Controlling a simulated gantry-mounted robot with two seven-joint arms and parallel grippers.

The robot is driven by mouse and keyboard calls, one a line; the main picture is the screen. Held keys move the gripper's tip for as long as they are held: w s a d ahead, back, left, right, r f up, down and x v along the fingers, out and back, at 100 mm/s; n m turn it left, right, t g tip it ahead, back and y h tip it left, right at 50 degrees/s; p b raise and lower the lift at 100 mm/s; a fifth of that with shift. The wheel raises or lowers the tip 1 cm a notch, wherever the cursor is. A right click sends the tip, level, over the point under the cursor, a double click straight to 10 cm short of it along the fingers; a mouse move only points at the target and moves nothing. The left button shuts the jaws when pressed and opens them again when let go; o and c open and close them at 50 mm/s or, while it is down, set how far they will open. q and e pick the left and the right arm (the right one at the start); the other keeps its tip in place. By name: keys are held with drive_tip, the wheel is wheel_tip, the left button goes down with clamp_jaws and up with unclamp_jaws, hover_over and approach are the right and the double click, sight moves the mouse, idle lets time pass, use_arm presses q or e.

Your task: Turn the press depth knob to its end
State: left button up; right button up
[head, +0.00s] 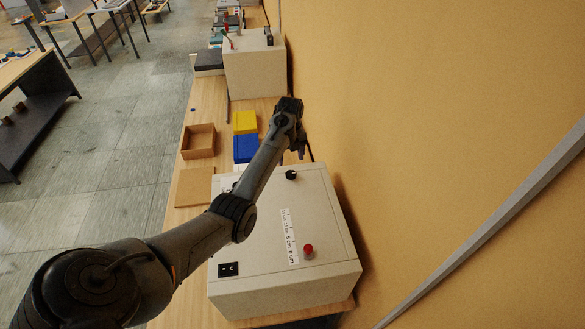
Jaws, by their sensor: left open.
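A pale box-shaped machine (250,275) stands on the wooden bench. A round black knob (291,174) sits on its top near the far edge. A red round control (308,251) sits nearer, beside a white printed scale strip (289,235). I cannot tell from the lettering which one is the press depth knob. My left arm reaches across the machine from the lower left. My left gripper (302,152) is open and points down, just beyond and above the black knob, apart from it in the picture. Part of the machine's top is hidden behind my arm. My right gripper is out of view.
A black switch panel (228,269) is at the machine's near left. An open cardboard box (199,141), a brown board (194,187), a yellow block (245,122) and a blue block (246,148) lie beyond. A second pale machine (255,75) stands farther back. A yellow wall (430,120) bounds the right side.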

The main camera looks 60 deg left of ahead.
sight(291, 173)
use_arm(q)
wheel_tip(291, 173, down, 7)
drive_tip(key=shift+f+p, duration=0.2)
drive_tip(key=shift+p, duration=0.4)
drive_tip(key=c, duration=1.1)
drive_tip(key=shift+o, duration=0.2)
drive_tip(key=shift+r+n, duration=0.1)
drive_tip(key=shift+n, duration=0.2)
